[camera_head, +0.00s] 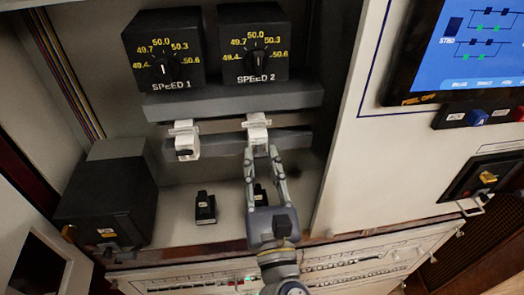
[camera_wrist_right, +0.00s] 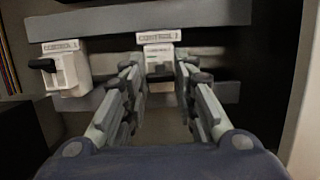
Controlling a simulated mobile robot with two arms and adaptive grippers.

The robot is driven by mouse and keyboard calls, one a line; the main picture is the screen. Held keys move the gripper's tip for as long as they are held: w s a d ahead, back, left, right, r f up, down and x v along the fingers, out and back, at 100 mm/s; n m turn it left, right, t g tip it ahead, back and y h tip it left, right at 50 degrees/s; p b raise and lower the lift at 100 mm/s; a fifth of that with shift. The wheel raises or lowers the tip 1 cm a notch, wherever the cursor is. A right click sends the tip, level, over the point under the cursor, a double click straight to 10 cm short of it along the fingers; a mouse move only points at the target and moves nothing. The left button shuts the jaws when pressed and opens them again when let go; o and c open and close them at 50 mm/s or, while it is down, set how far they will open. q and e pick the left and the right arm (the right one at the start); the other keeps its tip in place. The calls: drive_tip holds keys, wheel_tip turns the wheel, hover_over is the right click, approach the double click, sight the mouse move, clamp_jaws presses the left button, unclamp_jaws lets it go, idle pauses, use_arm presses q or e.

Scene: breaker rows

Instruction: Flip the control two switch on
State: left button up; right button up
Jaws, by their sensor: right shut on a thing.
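The control two switch (camera_head: 257,133) is a white breaker with a white label on a grey rail, right of the similar control one switch (camera_head: 187,146). In the right wrist view, control two (camera_wrist_right: 157,52) is ahead between my fingertips, its dark lever low on its front; I cannot tell its on or off position. Control one (camera_wrist_right: 70,72) stands to the left with a black lever sticking out. My right gripper (camera_head: 262,152) reaches up from below and is shut on the control two switch; the fingers partly hide the contact. My left gripper is not in view.
Two black dial boxes, SPEED 1 (camera_head: 164,50) and SPEED 2 (camera_head: 254,47), sit above the upper grey rail (camera_head: 225,100). A small black switch (camera_head: 205,208) stands below. A dark box (camera_head: 108,195) is at left. A white panel (camera_head: 385,150) with a screen borders the right.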

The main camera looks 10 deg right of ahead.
drive_tip(key=shift+s+r+g+p, duration=0.1)
drive_tip(key=shift+r+g+p, duration=1)
drive_tip(key=shift+p, duration=2.65)
drive_tip(key=shift+f+g+p, duration=0.2)
drive_tip(key=shift+g+p, duration=0.15)
drive_tip(key=shift+g, duration=0.55)
drive_tip(key=shift+r+g+p, duration=0.1)
drive_tip(key=shift+g+p, duration=0.2)
drive_tip(key=shift+g, duration=0.6)
